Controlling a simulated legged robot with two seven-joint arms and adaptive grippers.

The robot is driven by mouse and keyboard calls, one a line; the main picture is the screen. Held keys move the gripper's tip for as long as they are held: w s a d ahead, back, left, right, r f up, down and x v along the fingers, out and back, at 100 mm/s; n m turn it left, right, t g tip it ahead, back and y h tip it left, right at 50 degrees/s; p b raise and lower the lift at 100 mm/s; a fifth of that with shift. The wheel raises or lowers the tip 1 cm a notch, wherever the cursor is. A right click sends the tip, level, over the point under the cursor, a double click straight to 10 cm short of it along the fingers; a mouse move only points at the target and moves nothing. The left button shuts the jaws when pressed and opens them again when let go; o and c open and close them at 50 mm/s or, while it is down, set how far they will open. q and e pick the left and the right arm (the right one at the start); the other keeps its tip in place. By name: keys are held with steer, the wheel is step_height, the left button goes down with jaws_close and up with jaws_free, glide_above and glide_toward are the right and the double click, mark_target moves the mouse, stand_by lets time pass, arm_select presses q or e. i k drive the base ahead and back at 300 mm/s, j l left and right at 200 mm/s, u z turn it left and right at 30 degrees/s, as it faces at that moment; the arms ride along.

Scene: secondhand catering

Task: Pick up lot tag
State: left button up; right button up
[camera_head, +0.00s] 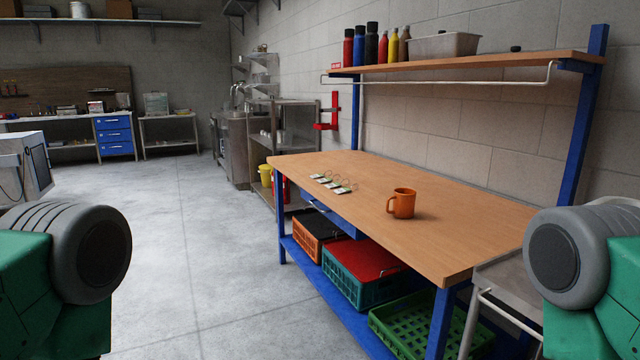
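Several small lot tags (333,184) with green and white faces and thin wire loops lie in a row on the wooden workbench top (440,240), near its left front edge. They are too small for me to read any marking. An orange mug (401,203) stands upright to the right of the tags, apart from them. Parts of my two arms show at the lower left and lower right edges, both well away from the tags. Neither gripper is in view.
Crates (356,272) sit on the blue lower shelf under the bench. Bottles and a grey bin (443,45) stand on the shelf above. A metal cart (510,280) is close to the bench's right end. The floor (190,260) at left is clear.

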mark_target(326, 179)
steer(key=i+j+u, duration=0.5)
steer(key=i, duration=0.25)
steer(key=i+u, duration=0.5)
steer(key=i, duration=1.5)
steer(key=i+j+z, duration=0.15)
steer(key=i+z, duration=0.3)
steer(key=i, duration=0.15)
steer(key=i+j+z, duration=0.3)
steer(key=i+z, duration=0.2)
steer(key=i+j+z, duration=0.45)
steer(key=i+j, duration=0.1)
